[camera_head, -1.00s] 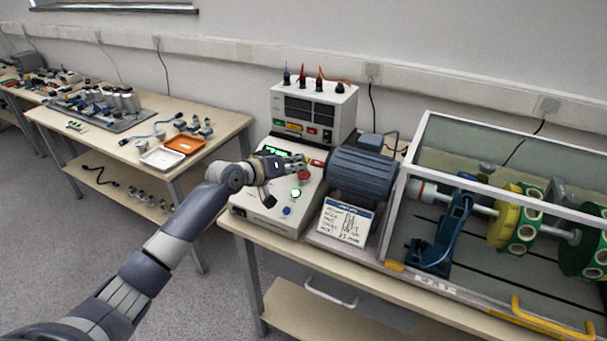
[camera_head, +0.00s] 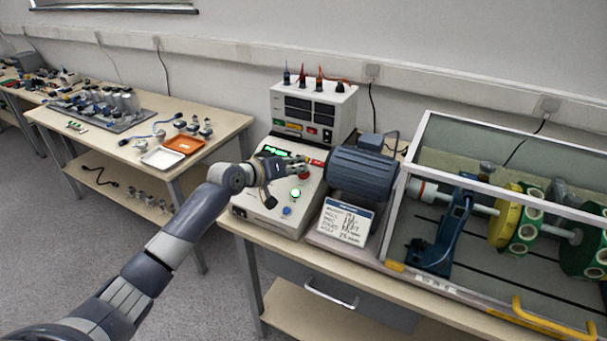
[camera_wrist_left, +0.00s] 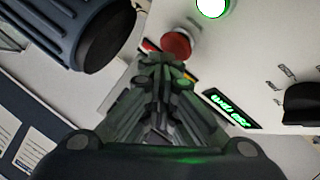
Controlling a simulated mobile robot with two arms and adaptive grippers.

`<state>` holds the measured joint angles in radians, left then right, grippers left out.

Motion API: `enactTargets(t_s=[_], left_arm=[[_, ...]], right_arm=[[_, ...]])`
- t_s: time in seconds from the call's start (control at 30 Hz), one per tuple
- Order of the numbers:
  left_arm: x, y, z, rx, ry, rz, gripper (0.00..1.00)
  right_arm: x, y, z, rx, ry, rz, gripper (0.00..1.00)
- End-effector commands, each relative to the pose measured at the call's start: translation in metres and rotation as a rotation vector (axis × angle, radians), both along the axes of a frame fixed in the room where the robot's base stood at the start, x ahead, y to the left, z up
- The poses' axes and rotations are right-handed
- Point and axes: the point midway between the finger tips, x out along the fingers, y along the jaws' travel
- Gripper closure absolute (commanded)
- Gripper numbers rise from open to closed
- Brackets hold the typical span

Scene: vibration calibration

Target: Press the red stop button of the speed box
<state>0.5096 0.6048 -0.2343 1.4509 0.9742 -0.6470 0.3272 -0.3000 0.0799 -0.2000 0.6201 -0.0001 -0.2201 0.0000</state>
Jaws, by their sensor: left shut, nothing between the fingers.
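The speed box (camera_head: 257,208) is a pale box with a sloped panel on the bench. Its red stop button (camera_head: 305,178) shows just below my left gripper (camera_head: 304,167), partly covered by the fingers. In the left wrist view, the red button (camera_wrist_left: 177,45) is just beyond the tips of the shut, empty left gripper (camera_wrist_left: 160,68). I cannot tell whether the tips touch it. The green display (camera_wrist_left: 232,108) is lit. My right gripper is out of view.
A blue-grey motor (camera_head: 362,173) stands close to the right of the panel, with a written card (camera_head: 345,222) in front. A glazed rig with a shaft and discs (camera_head: 505,215) is further right. A power supply (camera_head: 313,108) stands behind. A black knob (camera_wrist_left: 302,103) is on the panel.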

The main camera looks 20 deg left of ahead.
Motion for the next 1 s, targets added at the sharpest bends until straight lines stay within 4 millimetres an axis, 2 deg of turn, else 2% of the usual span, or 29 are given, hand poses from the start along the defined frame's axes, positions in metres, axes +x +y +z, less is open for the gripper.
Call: enactTargets(t_s=[1.0], left_arm=[[0.0034,-0.0008,-0.0092,0.000,0.002,-0.002,1.00]], right_arm=[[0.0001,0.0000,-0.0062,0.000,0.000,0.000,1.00]])
